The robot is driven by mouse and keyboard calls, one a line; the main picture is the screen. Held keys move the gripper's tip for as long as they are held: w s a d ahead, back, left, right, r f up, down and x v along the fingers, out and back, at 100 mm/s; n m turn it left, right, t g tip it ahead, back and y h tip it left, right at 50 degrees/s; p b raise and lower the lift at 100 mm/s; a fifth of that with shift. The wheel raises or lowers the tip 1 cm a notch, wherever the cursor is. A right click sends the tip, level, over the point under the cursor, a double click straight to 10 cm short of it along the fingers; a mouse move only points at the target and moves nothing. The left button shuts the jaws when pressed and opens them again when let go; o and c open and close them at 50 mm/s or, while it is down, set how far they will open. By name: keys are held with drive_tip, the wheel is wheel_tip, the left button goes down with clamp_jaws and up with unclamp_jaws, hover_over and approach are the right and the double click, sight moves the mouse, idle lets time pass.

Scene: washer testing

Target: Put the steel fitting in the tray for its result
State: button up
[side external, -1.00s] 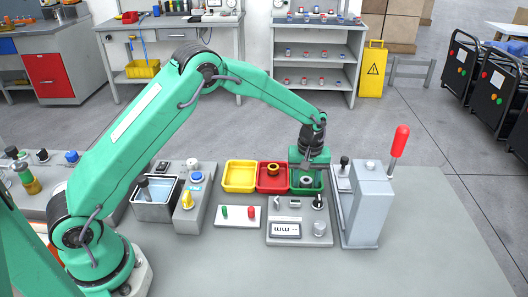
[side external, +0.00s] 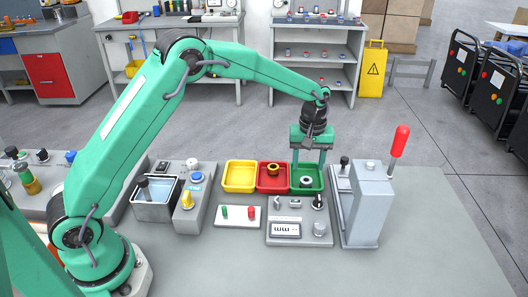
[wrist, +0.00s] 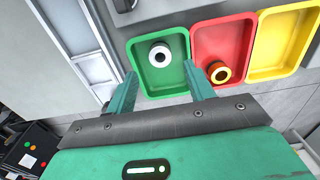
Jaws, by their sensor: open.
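The steel fitting (side external: 306,181), a grey ring with a dark hole, lies in the green tray (side external: 307,191). In the wrist view the fitting (wrist: 160,54) sits in the upper middle of the green tray (wrist: 160,80), clear of its walls. My gripper (side external: 309,164) is above the green tray, pointing down, with its fingers apart and nothing between them. In the wrist view the gripper (wrist: 160,73) shows its two fingers spread, with the fitting apart from both.
A red tray (wrist: 221,36) beside the green one holds a brass-coloured fitting (wrist: 219,72). The yellow tray (side external: 239,177) is empty. A grey press with a red-knobbed lever (side external: 399,141) stands close on the right. A grey gauge box (side external: 285,230) sits in front.

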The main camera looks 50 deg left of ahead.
wheel_tip(320, 180, up, 6)
drive_tip(key=shift+f, duration=0.15)
idle(0.7)
drive_tip(key=s+a+r+m+t, duration=0.1)
drive_tip(key=s+a+r+m, duration=0.1)
drive_tip(key=s+r, duration=0.5)
drive_tip(key=s+a+r+m+t, duration=0.2)
drive_tip(key=s+a+r, duration=0.1)
drive_tip(key=s+r, duration=0.4)
drive_tip(key=s+a+f+m+t, duration=0.1)
drive_tip(key=s+m, duration=0.1)
drive_tip(key=s, duration=0.7)
drive_tip(key=s+a+f+m+t, duration=0.1)
drive_tip(key=s+m, duration=0.2)
drive_tip(key=s, duration=0.6)
drive_tip(key=shift+s+f+t, duration=0.15)
drive_tip(key=shift+s+t, duration=0.1)
drive_tip(key=shift+t, duration=0.05)
